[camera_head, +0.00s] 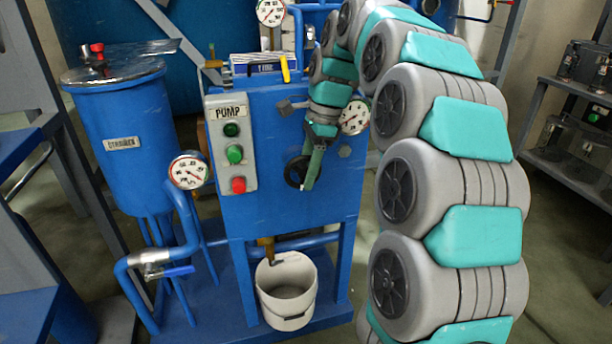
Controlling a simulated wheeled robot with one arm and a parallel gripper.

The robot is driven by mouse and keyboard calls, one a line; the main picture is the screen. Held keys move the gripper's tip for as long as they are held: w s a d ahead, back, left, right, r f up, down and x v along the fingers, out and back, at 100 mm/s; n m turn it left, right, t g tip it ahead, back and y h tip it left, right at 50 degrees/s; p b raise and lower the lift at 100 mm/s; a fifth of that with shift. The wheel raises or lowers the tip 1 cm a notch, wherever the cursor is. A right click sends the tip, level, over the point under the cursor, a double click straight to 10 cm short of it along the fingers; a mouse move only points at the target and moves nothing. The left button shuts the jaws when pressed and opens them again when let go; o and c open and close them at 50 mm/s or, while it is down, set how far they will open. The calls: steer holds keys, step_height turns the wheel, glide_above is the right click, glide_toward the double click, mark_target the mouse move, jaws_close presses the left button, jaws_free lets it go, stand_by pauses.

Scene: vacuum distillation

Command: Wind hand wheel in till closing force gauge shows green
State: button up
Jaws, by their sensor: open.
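A black hand wheel (295,172) sits on the front of the blue pump cabinet (270,205), partly hidden by my gripper. My gripper (310,184) points down at the wheel's right side, its teal fingers overlapping the wheel in the picture. It is open; I cannot tell whether the fingers touch the rim. A white dial gauge (354,117) is on the cabinet front, up and right of the wheel, partly beside my arm. Its needle and colour zones are too small to read. No label shows which dial is the closing force gauge.
A control box (231,144) marked PUMP has green and red buttons. Other gauges stand at left (188,170) and top (271,12). A blue tank (127,140) stands left. A white bucket (286,290) is under the cabinet. A shelf (570,160) is at right.

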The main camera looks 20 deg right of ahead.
steer(key=shift+v, duration=3.3)
